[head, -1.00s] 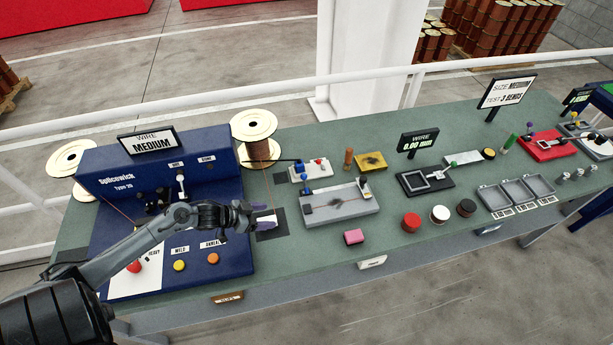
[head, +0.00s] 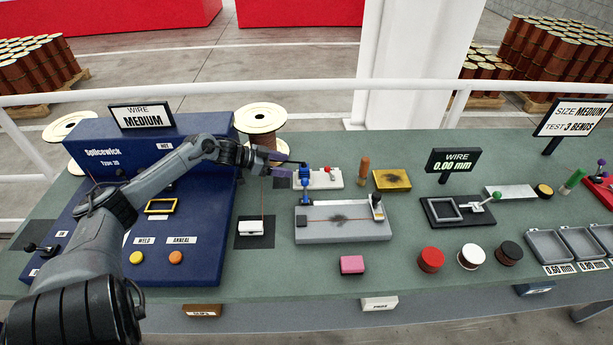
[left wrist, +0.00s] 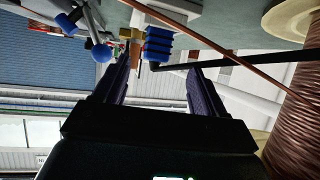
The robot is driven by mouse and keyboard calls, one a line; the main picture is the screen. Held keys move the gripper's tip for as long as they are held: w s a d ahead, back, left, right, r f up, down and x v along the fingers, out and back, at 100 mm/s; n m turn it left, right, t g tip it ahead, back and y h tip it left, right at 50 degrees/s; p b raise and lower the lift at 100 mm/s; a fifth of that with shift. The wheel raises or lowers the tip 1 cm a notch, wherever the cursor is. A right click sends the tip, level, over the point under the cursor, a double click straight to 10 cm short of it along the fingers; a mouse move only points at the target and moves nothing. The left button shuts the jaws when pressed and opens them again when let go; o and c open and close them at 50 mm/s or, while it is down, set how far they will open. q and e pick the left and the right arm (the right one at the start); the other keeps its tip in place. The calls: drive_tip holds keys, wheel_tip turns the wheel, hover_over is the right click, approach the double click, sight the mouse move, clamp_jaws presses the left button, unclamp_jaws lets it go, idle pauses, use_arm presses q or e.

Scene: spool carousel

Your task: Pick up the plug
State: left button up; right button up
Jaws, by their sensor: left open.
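No thing in view is marked as the plug. In the head view a blue piece (head: 304,170) shows above the small white device (head: 322,180). My left gripper (head: 283,163) is open, with its purple fingers just left of that piece. In the left wrist view the ribbed piece lies beyond the fingertips, roughly between the two fingers, and nothing is gripped. My right gripper is in neither view.
A wire spool (head: 262,120) stands close behind my left gripper. The blue Splicewick machine (head: 190,230) lies under my left arm. A grey bench fixture (head: 345,222), brown cylinder (head: 364,168), yellow pad (head: 392,180) and pink block (head: 352,265) are to the right.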

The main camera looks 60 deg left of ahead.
sight(304, 168)
use_arm(q)
drive_tip(key=shift+x, duration=0.95)
drive_tip(key=shift+d+b+x, duration=0.15)
drive_tip(key=shift+b+x, duration=0.45)
drive_tip(key=shift+x, duration=0.95)
drive_tip(key=shift+d+b+x, duration=0.15)
drive_tip(key=shift+b+x, duration=0.45)
drive_tip(key=shift+x, duration=1)
drive_tip(key=shift+s, duration=0.1)
drive_tip(key=c, duration=1.2)
drive_tip(key=shift+r, duration=0.2)
